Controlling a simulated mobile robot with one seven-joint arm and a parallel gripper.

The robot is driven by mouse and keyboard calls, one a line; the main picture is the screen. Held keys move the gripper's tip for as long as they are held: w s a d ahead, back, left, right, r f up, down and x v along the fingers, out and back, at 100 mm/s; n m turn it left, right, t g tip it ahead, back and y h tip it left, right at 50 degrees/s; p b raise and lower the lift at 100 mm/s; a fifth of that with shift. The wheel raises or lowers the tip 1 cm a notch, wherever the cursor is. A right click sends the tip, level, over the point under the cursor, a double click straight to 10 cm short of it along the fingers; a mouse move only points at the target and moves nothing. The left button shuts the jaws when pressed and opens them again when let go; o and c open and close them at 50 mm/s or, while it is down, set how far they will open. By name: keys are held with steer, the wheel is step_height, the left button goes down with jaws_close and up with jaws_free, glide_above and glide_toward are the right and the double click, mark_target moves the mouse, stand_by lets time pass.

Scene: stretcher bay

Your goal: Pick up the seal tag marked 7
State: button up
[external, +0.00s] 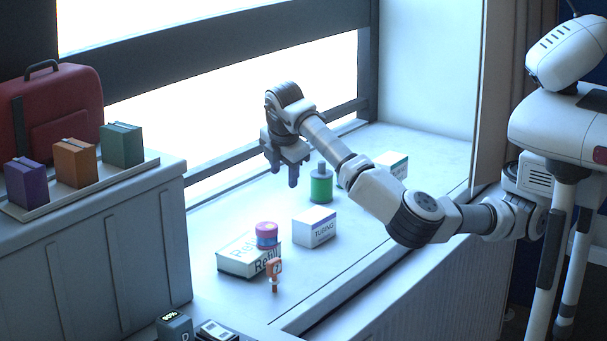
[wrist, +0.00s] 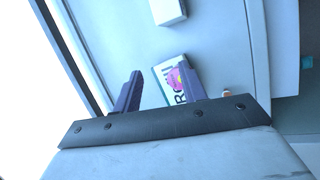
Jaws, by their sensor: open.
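The orange seal tag (external: 274,268) stands upright on the sill beside the front right corner of the white Refill box (external: 235,262). A dark mark on its face looks like a 7, but it is small. In the wrist view, a small orange bit (wrist: 227,94), probably the tag, shows just above the gripper's dark bar, the rest hidden. My gripper (external: 285,172) hangs in the air above the sill, well above and behind the tag. Its fingers are apart and empty; they also show in the wrist view (wrist: 160,88).
A pink and blue roll (external: 266,235) sits on the Refill box. A white tubing box (external: 314,227), a green bottle (external: 321,186) and another white box (external: 392,165) stand farther along the sill. A cabinet (external: 110,230) with a tray of small boxes is at left.

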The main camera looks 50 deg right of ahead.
steer(key=s+a+f+n+g+y, duration=0.1)
steer(key=s+a+g+y, duration=0.15)
steer(key=a, duration=0.35)
steer(key=s+a+f+g+y, duration=0.1)
steer(key=s+a, duration=0.3)
steer(key=a, duration=0.3)
glide_above(274, 260)
steer(key=f, duration=0.7)
steer(key=shift+w+a+f, duration=0.1)
steer(key=shift+a+f, duration=0.1)
steer(key=shift+f, duration=0.1)
steer(key=shift+d+f+p, duration=0.15)
steer(key=shift+f+p, duration=0.5)
steer(key=shift+f, duration=2.4)
jaws_close()
